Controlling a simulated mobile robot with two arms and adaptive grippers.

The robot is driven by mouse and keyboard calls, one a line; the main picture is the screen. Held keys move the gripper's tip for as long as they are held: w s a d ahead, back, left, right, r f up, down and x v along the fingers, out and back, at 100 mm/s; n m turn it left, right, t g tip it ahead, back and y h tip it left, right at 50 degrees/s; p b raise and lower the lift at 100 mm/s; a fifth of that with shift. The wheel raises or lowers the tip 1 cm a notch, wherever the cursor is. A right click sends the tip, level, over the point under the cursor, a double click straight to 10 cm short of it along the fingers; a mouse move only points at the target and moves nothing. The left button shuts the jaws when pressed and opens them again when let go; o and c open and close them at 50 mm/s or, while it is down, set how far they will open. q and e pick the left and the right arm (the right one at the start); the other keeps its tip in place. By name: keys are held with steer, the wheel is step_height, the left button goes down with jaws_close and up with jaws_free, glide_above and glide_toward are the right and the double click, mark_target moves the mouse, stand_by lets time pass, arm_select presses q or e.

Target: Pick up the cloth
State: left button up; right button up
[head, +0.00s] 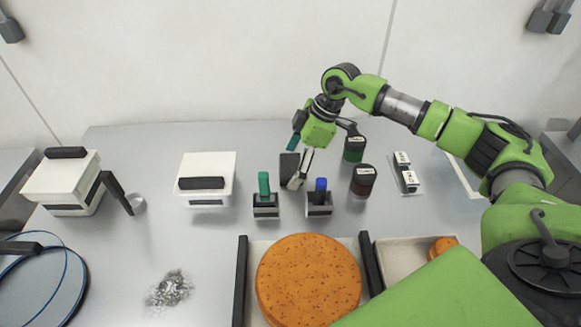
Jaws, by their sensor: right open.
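A small crumpled, grey-and-white speckled patch (170,290) lies flat on the table at the front left. It may be the cloth, but I cannot tell for certain. Nothing else in view looks clearly like a cloth. My right gripper (297,172) points down over the back middle of the table, open, close behind the green-handled and blue-handled pieces. It is well to the right of and behind the speckled patch. I see nothing clearly held in it. My left gripper is out of view.
White boxes (68,187) (210,168) stand at the back left. A green-handled piece (264,186) and a blue-handled piece (320,191) stand in small holders. Dark jars (363,181) stand to the right. An orange speckled round (308,281) fills a front tray. Table around the patch is clear.

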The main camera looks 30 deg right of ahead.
mark_target(286, 167)
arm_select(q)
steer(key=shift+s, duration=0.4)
arm_select(e)
steer(key=c, duration=1.2)
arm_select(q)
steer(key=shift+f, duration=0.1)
arm_select(e)
steer(key=shift+r, duration=0.1)
